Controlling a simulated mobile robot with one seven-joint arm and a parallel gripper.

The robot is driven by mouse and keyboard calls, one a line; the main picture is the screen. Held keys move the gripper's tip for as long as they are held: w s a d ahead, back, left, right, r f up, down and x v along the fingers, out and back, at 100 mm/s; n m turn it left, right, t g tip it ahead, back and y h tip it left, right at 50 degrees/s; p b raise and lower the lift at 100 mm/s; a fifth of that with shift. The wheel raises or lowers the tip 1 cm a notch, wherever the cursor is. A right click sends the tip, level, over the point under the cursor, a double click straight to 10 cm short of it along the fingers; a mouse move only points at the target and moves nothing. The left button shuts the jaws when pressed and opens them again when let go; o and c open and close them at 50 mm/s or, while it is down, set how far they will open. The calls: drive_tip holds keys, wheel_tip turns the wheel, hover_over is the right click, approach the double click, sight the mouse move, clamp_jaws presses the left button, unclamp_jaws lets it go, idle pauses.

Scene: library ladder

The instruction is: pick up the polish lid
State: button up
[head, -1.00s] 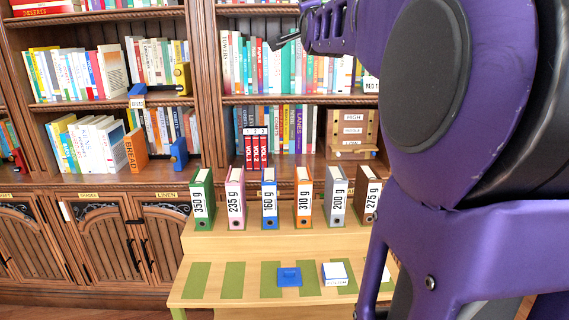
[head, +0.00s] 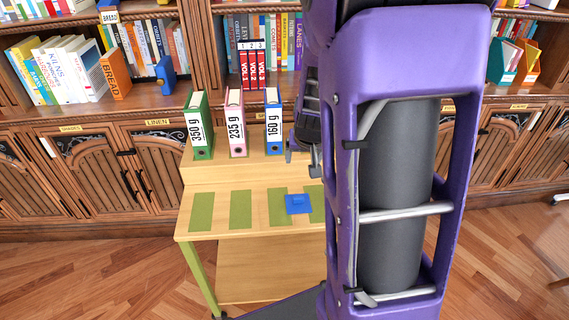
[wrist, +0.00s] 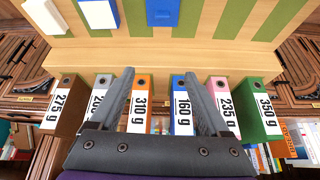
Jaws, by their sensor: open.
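I cannot tell for sure which is the polish lid. My gripper (wrist: 153,78) is open and empty, over the row of binders, apart from the blue piece. In the head view my gripper (head: 303,160) is partly hidden by my arm, which also covers the white blocks.
Upright binders with gram labels, such as the green one (head: 199,126), stand on the raised step behind the shelf. Bookcases and cupboards (head: 95,180) close off the back. The shelf's left stripes (head: 241,209) are bare.

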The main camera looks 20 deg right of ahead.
drive_tip(key=n+g, duration=0.1)
approach(298, 198)
drive_tip(key=b, duration=0.1)
drive_tip(key=f+b, duration=0.1)
drive_tip(key=b, duration=0.1)
drive_tip(key=f+b, duration=0.1)
drive_tip(key=shift+w+d+f+y, duration=0.15)
drive_tip(key=shift+w+d+y, duration=0.05)
drive_tip(key=shift+d+y, duration=0.1)
drive_tip(key=shift+w+b+x, duration=0.15)
drive_tip(key=shift+b+x, duration=0.35)
drive_tip(key=shift+x, duration=1.1)
drive_tip(key=shift+w+b+x, duration=0.15)
drive_tip(key=shift+b+x, duration=0.3)
drive_tip(key=shift+x, duration=1.1)
drive_tip(key=shift+d, duration=0.15)
clamp_jaws()
